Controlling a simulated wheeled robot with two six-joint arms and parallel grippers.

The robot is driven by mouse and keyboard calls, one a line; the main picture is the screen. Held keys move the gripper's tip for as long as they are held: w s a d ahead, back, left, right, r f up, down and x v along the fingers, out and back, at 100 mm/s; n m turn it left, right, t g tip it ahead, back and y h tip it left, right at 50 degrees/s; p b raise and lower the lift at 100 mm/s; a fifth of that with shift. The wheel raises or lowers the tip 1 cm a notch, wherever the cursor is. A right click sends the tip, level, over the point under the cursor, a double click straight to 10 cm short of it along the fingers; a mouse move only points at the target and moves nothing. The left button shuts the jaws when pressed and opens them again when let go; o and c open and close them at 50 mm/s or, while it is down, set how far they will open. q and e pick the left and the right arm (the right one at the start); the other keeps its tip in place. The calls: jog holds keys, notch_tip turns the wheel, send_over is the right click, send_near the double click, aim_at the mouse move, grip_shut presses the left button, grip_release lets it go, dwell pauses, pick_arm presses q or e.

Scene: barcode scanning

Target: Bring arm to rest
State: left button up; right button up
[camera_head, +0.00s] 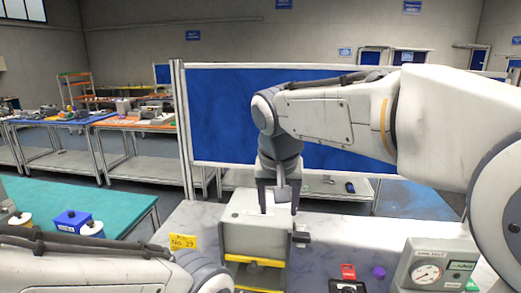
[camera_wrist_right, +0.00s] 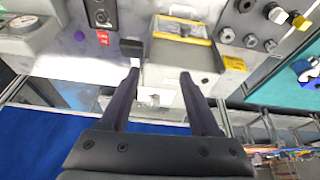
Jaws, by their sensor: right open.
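My right arm reaches in from the right in the head view. Its right gripper (camera_head: 278,208) points down with two dark fingers apart over the far right part of a pale grey box-shaped device (camera_head: 253,240). In the right wrist view the right gripper (camera_wrist_right: 160,75) is open, with nothing held between its fingers; the device (camera_wrist_right: 165,77) shows beyond the fingertips. I cannot tell whether a finger touches it. My left arm crosses the bottom left of the head view, and its gripper is out of sight.
The marble-patterned table (camera_head: 330,240) holds a gauge box (camera_head: 438,266), a purple knob-like piece (camera_head: 379,272), a red-and-black item (camera_head: 348,272) and a yellow label (camera_head: 183,242). A blue panel (camera_head: 225,110) stands behind. A green table (camera_head: 120,200) is at left.

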jog(key=s+f+n+g, duration=0.2)
jog(key=s+f+n, duration=0.2)
jog(key=s+f, duration=0.4)
jog(key=s+d+f+n+g+y, duration=0.1)
jog(key=s+f+n, duration=0.3)
jog(key=s, duration=1.3)
notch_tip(320, 180, down, 5)
jog(key=shift+d+r+g+y+b, duration=0.15)
jog(key=shift+g+y+b, duration=0.15)
jog(key=shift+g+b, duration=0.2)
